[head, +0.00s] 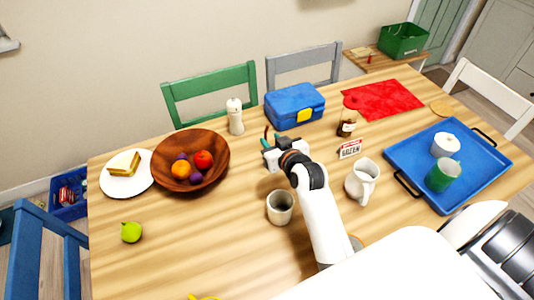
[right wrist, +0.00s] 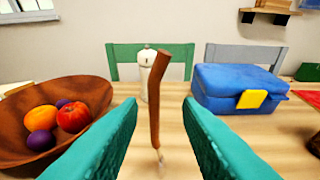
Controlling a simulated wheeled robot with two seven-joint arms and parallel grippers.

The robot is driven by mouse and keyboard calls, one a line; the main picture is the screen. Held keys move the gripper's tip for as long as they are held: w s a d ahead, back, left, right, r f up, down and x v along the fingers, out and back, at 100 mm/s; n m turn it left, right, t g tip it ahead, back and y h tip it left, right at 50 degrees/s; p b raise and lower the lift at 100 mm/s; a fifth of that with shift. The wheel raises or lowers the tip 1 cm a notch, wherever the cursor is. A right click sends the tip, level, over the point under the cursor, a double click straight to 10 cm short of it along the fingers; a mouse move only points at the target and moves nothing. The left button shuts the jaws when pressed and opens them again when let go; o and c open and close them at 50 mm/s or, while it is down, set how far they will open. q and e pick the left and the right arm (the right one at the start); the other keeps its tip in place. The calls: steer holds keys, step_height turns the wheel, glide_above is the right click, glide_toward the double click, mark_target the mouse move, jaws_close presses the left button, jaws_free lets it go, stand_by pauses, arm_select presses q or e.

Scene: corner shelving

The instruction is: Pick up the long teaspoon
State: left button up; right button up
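A long, slim thing with a brown handle, which I take for the long teaspoon (right wrist: 155,100), stands nearly upright in the right wrist view. Its lower end is thin and pale, like metal; no bowl can be made out. What supports it is not clear. My right gripper (right wrist: 160,108) is open, its teal fingers on either side of the handle with a visible gap at each side. In the head view the right gripper (head: 267,146) is over the middle of the table, with a bit of the brown handle (head: 266,131) showing beyond it. My left gripper is out of view.
A wooden fruit bowl (head: 218,165) lies left of the right gripper, a white pepper mill (head: 235,118) and blue lunchbox (head: 295,107) behind it. A cup (head: 280,208) and white jug (head: 361,182) stand near my right arm. A blue tray (head: 480,182) is at right. The table's front left is mostly clear.

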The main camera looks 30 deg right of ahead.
steer(key=x, duration=0.5)
steer(key=shift+w+a+f+p, duration=0.15)
steer(key=shift+w+f+p, duration=0.15)
steer(key=shift+f+p, duration=0.1)
jaws_close()
